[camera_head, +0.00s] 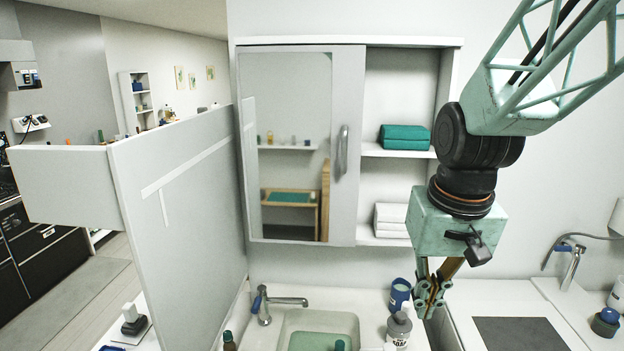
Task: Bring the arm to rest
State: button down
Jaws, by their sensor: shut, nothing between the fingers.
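My gripper (431,301) hangs downward at the right of the sink, in front of the wall cabinet's lower right side. Its fingers look closed together, with nothing seen between them. A blue cup-like container (399,294) stands just left of the fingers, and a grey soap bottle (399,328) stands in front of it. I cannot tell how far the fingertips are from either one. My arm comes down from the upper right.
The mirrored cabinet (347,150) has its right side open, showing green folded towels (404,137) and white ones (391,220). A sink (319,322) with a faucet (264,305) lies below. A grey partition (185,215) stands left. A dark panel (519,333) lies on the right counter.

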jog(key=s+r+t+b, duration=0.1)
jog(key=s+r+b, duration=0.1)
jog(key=s, duration=0.9)
jog(key=s+r+t+b, duration=0.1)
jog(key=s+r+b, duration=0.1)
jog(key=s, duration=0.9)
jog(key=shift+n+b, duration=0.3)
jog(key=shift+b, duration=0.6)
